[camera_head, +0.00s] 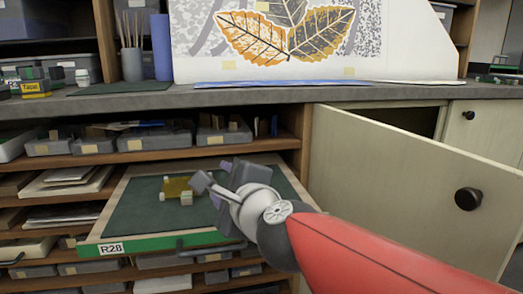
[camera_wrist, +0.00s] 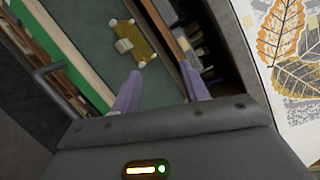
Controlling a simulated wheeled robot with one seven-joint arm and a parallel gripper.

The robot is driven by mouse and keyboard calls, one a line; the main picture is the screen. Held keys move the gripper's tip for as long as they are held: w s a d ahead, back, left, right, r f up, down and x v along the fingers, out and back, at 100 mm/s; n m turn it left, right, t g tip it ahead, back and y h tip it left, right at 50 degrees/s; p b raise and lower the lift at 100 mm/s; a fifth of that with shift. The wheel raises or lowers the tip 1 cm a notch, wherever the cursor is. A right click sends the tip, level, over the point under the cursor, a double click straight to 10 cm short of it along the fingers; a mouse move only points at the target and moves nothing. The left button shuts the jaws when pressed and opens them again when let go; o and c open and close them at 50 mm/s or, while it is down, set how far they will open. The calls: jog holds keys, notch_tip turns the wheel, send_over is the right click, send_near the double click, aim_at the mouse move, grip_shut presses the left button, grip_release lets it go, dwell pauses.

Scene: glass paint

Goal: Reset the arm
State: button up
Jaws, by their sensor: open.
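My gripper (camera_head: 212,186) is over the right part of a pulled-out drawer tray (camera_head: 130,207) with a dark green lining and a green front labelled R28. Its two purple-grey fingers also show in the wrist view (camera_wrist: 163,92), spread apart with nothing between them. A yellow translucent piece with small pale blocks (camera_head: 178,187) lies on the tray lining, left of my gripper. The same yellow piece (camera_wrist: 142,45) appears beyond the fingertips in the wrist view, apart from them. My red arm reaches in from the lower right.
A cabinet door (camera_head: 400,180) with a dark knob stands open on the right, close to my arm. A grey counter (camera_head: 150,99) runs above the drawer. Shelves with grey bins (camera_head: 160,138) surround the tray. A leaf picture (camera_head: 290,35) stands on the counter.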

jog(key=s+d+f+n+g+h, duration=0.4)
jog(key=s+d+f+n, duration=0.4)
jog(key=d, duration=0.3)
jog(key=s+d+f+n+g+h+p, duration=0.1)
jog(key=s+d+f+n+g+h, duration=0.2)
jog(key=s+d+f+n, duration=0.4)
jog(key=d+f+n+g, duration=0.1)
jog(key=d+f+n, duration=0.1)
jog(key=d+f, duration=0.1)
jog(key=shift+s+d+f+h, duration=0.2)
jog(key=shift+s+d+h, duration=0.2)
jog(key=shift+d, duration=0.35)
